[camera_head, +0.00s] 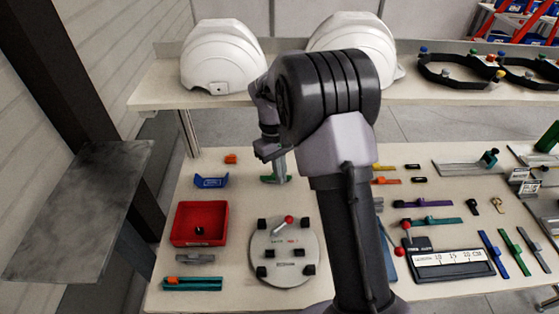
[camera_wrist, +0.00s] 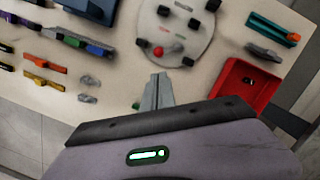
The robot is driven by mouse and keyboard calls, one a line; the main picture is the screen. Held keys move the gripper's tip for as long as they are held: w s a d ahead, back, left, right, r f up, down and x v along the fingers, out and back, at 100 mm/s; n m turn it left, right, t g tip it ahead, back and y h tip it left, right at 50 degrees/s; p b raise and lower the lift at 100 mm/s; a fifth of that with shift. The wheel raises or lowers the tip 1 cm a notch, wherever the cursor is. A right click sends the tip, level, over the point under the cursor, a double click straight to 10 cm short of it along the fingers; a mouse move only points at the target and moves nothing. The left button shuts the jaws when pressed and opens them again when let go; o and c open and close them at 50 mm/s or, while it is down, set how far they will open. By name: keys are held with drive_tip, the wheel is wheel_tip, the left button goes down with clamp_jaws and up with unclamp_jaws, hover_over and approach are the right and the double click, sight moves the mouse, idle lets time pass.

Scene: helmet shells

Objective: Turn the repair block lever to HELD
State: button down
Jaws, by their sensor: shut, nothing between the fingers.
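A round grey plate (camera_head: 285,268) lies on the table in the head view. It carries several black blocks and a short lever with a red ball knob (camera_head: 289,219). Small lettering on the plate is too small to read for certain. The plate (camera_wrist: 185,20) and red knob (camera_wrist: 158,51) also show at the top of the wrist view. My gripper (camera_head: 277,174) is above the table, beyond the plate's far edge, pointing down. In the wrist view its fingers (camera_wrist: 158,92) are together and empty, just short of the plate, apart from the knob.
A red tray (camera_head: 183,225), a blue holder (camera_head: 211,182) and a teal-orange part (camera_head: 192,284) lie left of the plate. A black ruled block (camera_head: 449,263) with another red-knobbed lever stands right. White helmet shells (camera_head: 222,57) sit on the rear shelf. My arm hides the middle.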

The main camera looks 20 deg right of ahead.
drive_tip(key=shift+w+a+r+p, duration=0.1)
drive_tip(key=shift+w+r+p, duration=0.05)
drive_tip(key=shift+r, duration=0.6)
drive_tip(key=shift+w+r+p, duration=0.1)
drive_tip(key=shift+r+p, duration=0.05)
drive_tip(key=shift+r, duration=0.55)
